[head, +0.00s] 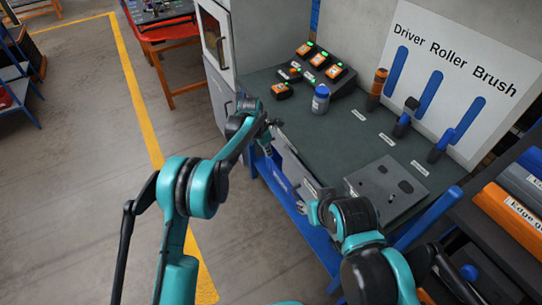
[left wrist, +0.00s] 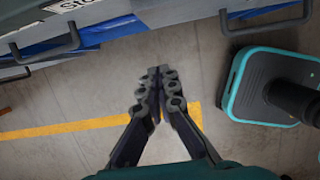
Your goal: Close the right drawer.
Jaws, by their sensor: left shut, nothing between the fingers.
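The drawer fronts run along the bench's near edge, partly hidden by my arms in the head view. A grey drawer panel (head: 296,163) shows there. In the left wrist view a left drawer handle (left wrist: 45,45) and a right drawer handle (left wrist: 264,22) stand out from grey fronts at the top. How far the right drawer stands out I cannot tell. My left gripper (head: 272,126) is at the bench's front edge. In the left wrist view its fingers (left wrist: 158,76) are shut and empty, apart from both handles. My right arm (head: 350,215) covers the bench's near right part; its fingers are not clear.
The dark bench top (head: 330,125) holds a charger with orange batteries (head: 318,60), a blue-capped bottle (head: 320,99) and a grey plate (head: 388,190). A board (head: 440,65) with tool outlines stands behind. A rack with an orange bin (head: 512,212) is at right.

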